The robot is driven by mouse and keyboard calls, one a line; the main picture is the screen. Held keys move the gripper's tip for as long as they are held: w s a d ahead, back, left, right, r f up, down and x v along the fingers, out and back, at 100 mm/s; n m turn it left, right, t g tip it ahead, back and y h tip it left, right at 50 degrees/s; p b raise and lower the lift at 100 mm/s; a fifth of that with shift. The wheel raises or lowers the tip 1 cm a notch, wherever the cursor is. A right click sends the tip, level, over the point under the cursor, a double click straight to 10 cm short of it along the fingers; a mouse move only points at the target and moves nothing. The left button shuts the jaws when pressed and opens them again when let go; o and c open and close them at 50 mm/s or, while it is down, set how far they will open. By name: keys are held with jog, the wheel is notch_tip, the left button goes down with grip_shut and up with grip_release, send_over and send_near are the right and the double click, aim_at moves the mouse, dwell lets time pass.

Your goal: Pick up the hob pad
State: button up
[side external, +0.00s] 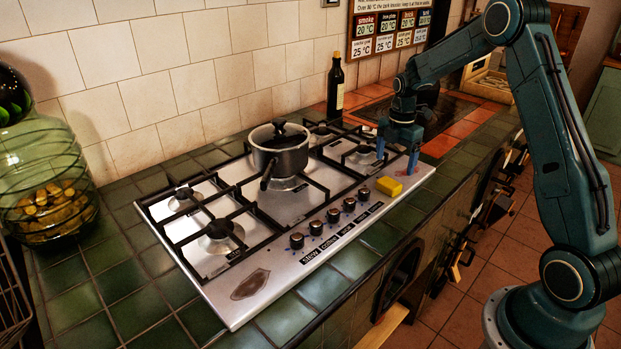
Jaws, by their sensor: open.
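The hob pad appears to be the small yellow block (389,186), lying flat on the right front part of the steel hob (335,263). It lies to the right of the row of black knobs. My gripper (396,163) points down with its two blue fingers apart and nothing seen between them. The fingers are above the yellow pad in the picture and look apart from it. I cannot tell their exact height over the hob. The pad's top and front show fully.
A lidded pot (279,158) stands on the middle burner. A dark bottle (335,90) stands behind the hob near the tiled wall. A large green glass jar (40,165) is at the far left. Black pan supports rise from the hob. Green tiles in front are clear.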

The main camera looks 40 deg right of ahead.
aim_at(390, 182)
jog(key=shift+f, duration=1.1)
jog(key=shift+f, duration=0.1)
jog(key=shift+a+f, duration=0.15)
jog(key=shift+f, duration=2.35)
jog(key=shift+c, duration=0.3)
jog(key=c, duration=1)
